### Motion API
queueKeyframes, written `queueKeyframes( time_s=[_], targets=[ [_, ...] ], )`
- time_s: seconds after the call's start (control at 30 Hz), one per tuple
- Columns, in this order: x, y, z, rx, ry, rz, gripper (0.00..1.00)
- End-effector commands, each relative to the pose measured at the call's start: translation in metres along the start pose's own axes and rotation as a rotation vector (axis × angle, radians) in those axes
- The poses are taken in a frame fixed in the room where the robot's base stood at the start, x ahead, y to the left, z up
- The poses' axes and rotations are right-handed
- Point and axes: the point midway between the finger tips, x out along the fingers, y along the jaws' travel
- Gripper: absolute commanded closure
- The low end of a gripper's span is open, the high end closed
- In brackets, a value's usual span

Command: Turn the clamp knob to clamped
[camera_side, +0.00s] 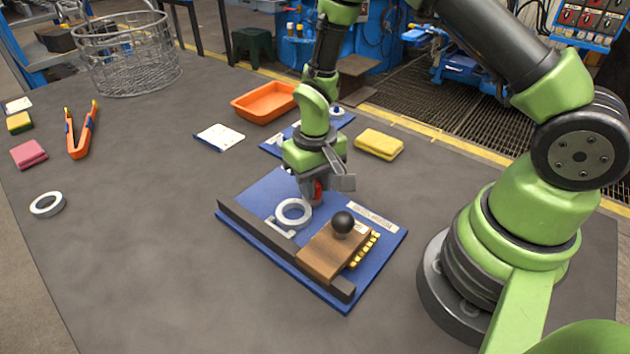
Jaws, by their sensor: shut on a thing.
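A blue fixture board (384,237) lies on the table in front of my arm. My gripper (316,193) points down over the board's back part. It is shut on a small red knob (318,188), which is mostly hidden between the fingers. I take this as the clamp knob; its pointer and any setting marks cannot be made out. A white ring (293,213) lies on the board just in front of the gripper. A wooden block (325,258) with a black ball handle (343,222) sits on the board to the right, beside a dark rail (268,240).
A second blue board (272,148) lies behind the gripper, partly hidden. Nearby are a yellow sponge (379,144), an orange tray (264,101) and a white card (219,137). Orange tongs (80,135) and another ring (47,204) lie left. The table's front left is clear.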

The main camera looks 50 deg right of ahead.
Motion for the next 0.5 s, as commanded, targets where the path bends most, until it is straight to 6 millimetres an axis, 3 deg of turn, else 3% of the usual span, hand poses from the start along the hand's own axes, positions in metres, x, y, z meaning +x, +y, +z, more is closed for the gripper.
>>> queueKeyframes(
  time_s=[0.03, 0.1, 0.13, 0.5],
  targets=[
    [-0.0005, -0.0002, -0.0006, 0.003, 0.002, -0.001, 0.66],
    [-0.0004, -0.0002, -0.0005, 0.002, 0.002, -0.001, 0.50],
    [-0.0004, -0.0001, -0.0005, 0.002, 0.002, -0.001, 0.48],
    [-0.0072, -0.0002, -0.0008, 0.000, 0.003, -0.001, 0.48]
  ],
)
